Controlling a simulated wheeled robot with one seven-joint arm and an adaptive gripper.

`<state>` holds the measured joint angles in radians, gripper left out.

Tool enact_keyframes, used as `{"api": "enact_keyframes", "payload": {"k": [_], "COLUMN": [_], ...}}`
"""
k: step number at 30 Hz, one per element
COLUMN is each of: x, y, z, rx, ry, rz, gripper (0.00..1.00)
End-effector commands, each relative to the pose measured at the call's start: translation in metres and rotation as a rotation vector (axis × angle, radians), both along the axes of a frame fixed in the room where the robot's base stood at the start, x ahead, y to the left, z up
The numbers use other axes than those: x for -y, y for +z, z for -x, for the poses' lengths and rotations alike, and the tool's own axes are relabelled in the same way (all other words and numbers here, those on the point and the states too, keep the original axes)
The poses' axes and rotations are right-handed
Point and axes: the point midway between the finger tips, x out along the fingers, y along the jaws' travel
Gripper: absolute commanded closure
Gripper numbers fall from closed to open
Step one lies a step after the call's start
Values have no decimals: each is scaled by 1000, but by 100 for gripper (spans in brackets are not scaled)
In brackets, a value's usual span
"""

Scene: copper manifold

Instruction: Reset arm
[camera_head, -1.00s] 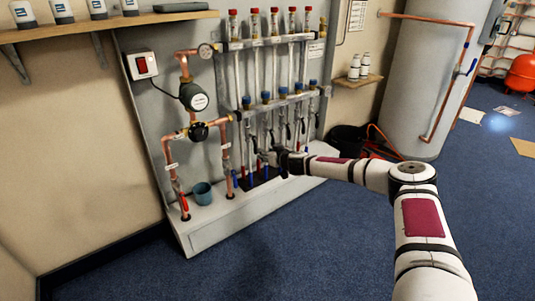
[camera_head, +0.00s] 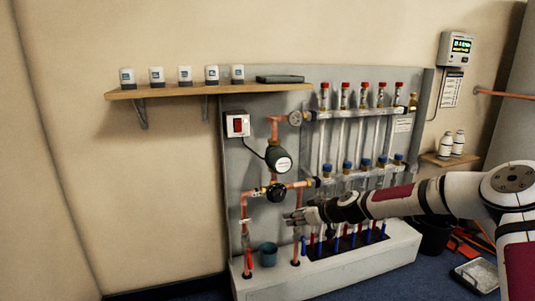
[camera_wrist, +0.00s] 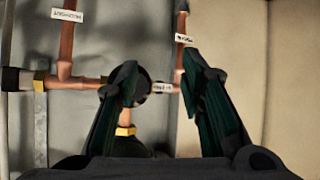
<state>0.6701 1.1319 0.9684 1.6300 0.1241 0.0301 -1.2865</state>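My gripper (camera_head: 294,217) is at the end of my white arm, which reaches in from the right in the head view. It is in front of the lower part of the grey manifold panel (camera_head: 235,160), close to the copper pipework under the pump (camera_head: 278,160). In the wrist view its two dark fingers (camera_wrist: 160,78) stand apart, with nothing held between them. A copper pipe (camera_wrist: 180,50) with small labels shows beyond the fingertips. I cannot tell whether the gripper touches any pipe. My forearm hides part of the lower manifold valves.
A wooden shelf (camera_head: 170,92) with several small labelled boxes is at the upper left. A small shelf (camera_head: 440,160) with white bottles and a tray (camera_head: 480,275) are at right. The left wall side is clear.

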Motion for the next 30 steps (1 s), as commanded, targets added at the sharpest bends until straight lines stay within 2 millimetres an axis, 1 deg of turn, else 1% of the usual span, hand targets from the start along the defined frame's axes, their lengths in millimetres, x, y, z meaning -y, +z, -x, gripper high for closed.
{"api": "enact_keyframes", "payload": {"k": [1, 4, 7, 11, 12, 14, 15, 20, 21, 26, 27, 29, 30], "x": [-11, -26, -34, -34, -33, -29, -26, -9, -4, 16, 21, 29, 34], "y": [9, 19, 28, 43, 48, 56, 62, 88, 94, 124, 131, 142, 149], "z": [15, 46, 78, 119, 133, 152, 165, 218, 231, 287, 301, 323, 338], "rx": [-26, -97, -172, -269, -299, -344, -373, -481, -505, -596, -617, -647, -664], "ry": [41, 99, 137, 154, 152, 145, 134, 68, 46, -66, -98, -147, -182], "rz": [34, 88, 148, 230, 256, 293, 317, 405, 424, 485, 495, 507, 513], "gripper": [64, 64, 64, 64, 64, 64, 64, 64, 64, 64, 64, 64, 64]}}
